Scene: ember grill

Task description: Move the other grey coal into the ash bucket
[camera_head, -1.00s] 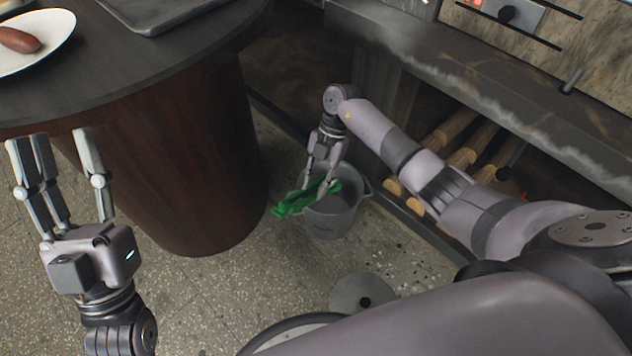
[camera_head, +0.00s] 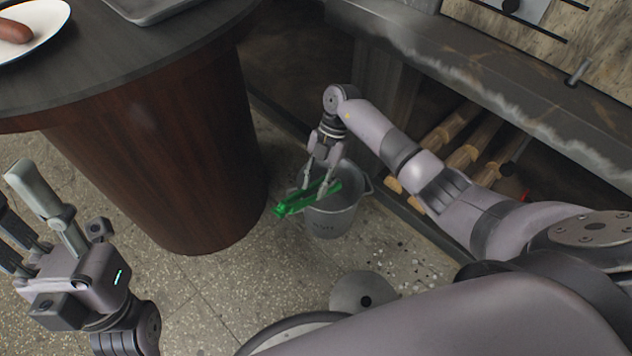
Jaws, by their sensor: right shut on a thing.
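The grey ash bucket (camera_head: 332,224) stands on the floor between the round table and the grill counter. My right gripper (camera_head: 316,190) is shut on green tongs (camera_head: 292,204) and holds them low across the bucket's left rim and opening. The tongs' far end is partly hidden by the gripper and bucket. No grey coal can be made out; the inside of the bucket is mostly hidden. My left gripper (camera_head: 14,192) is at the left edge, away from the bucket, with its fingers spread and empty, partly cut off.
The round dark table (camera_head: 150,75) holds a white plate (camera_head: 52,38) with a sausage (camera_head: 14,31) and a grey tray (camera_head: 150,10). The stone counter (camera_head: 450,72) runs along the right, with logs (camera_head: 462,157) below. Small dark specks lie on the floor right of the bucket.

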